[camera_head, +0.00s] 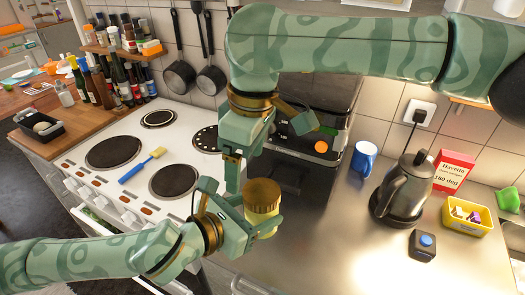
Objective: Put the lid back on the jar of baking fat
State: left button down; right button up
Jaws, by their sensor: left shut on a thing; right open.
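My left gripper (236,214) is shut on the jar of baking fat (267,232), a pale yellow jar held upright over the edge between the cooker and the steel worktop. The brown, ridged lid (262,192) is on top of the jar and looks level; I cannot tell whether it is fully seated. My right gripper (243,160) is open, pointing down just above and behind the lid, to its upper left. Its fingers appear apart from the lid. The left gripper hides part of the jar's side.
The white cooker (90,170) with a blue-and-yellow brush (142,166) is at left. A dark appliance (335,100) stands behind the grippers. A blue mug (364,158), kettle (403,188), red box (452,172) and yellow tub (467,215) stand right. The front worktop (350,250) is clear.

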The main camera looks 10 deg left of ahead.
aim_at(262, 190)
jog(key=n, duration=0.4)
jog(key=shift+s+d+r, duration=0.1)
jog(key=shift+s+d, duration=0.05)
jog(key=shift+s, duration=0.05)
jog(key=n, duration=0.3)
jog(key=shift+s+d+r+n+h, duration=0.1)
jog(key=shift+d+n+h, duration=0.1)
jog(key=shift+n+h, duration=0.1)
jog(key=n, duration=0.3)
jog(key=shift+d+r+n, duration=0.15)
jog(key=shift+d+n, duration=0.05)
jog(key=shift+n, duration=0.2)
jog(key=n, duration=0.3)
jog(key=d+n, duration=0.1)
jog(key=n, duration=0.1)
jog(key=shift+r+n+h, duration=0.2)
jog(key=shift+n+h, duration=0.1)
jog(key=n, duration=0.4)
jog(key=shift+w+d+r+n, duration=0.2)
jog(key=shift+w+d+n, duration=0.1)
jog(key=shift+f, duration=0.1)
jog(key=shift+f, duration=3.9)
